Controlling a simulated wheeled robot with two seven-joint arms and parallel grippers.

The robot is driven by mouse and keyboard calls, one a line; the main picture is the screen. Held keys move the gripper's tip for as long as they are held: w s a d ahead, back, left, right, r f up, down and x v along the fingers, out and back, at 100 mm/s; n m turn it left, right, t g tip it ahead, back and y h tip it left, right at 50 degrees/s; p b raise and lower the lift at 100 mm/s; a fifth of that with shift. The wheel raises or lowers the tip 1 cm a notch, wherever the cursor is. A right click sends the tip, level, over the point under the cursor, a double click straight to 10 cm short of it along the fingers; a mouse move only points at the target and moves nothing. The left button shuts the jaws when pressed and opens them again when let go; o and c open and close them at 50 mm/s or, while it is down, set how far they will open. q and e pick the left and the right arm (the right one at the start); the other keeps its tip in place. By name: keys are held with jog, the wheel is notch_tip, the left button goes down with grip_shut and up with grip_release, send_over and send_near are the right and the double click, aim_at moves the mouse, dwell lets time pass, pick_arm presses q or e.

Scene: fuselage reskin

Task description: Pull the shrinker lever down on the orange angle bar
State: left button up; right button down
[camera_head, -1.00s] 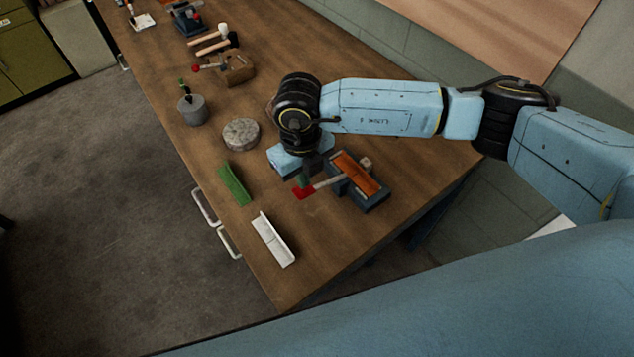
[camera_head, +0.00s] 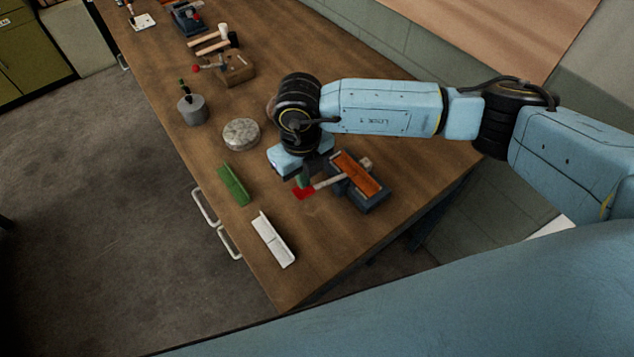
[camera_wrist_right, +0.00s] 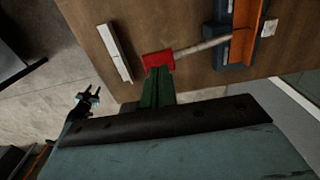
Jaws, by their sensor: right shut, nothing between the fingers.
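The orange angle bar (camera_head: 356,175) lies in the dark blue shrinker (camera_head: 371,203) near the table's right edge. It also shows at the top right of the right wrist view (camera_wrist_right: 256,28). The shrinker lever (camera_head: 327,182) has a pale shaft and a red end (camera_head: 303,194), and it sticks out left from the tool. In the right wrist view the red end (camera_wrist_right: 158,60) lies just beyond my green fingertips. My right gripper (camera_head: 303,180) points down at the red end, shut and empty. I cannot tell whether it touches it.
A green angle piece (camera_head: 233,185) and a white angle piece (camera_head: 273,239) lie left of the lever. A round grey disc (camera_head: 241,133), a grey cylinder (camera_head: 192,109) and a wooden block (camera_head: 236,69) stand farther back. The table front right of the white piece is clear.

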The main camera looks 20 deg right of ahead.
aim_at(306, 194)
jog(key=shift+f, duration=0.15)
jog(key=shift+d+f+b, duration=0.1)
jog(key=shift+f+b, duration=2.9)
jog(key=shift+f, duration=0.4)
jog(key=shift+r, duration=0.1)
jog(key=shift+r+p, duration=1.55)
jog(key=shift+r, duration=0.5)
jog(key=shift+r+p, duration=2.15)
jog(key=shift+r, duration=1.35)
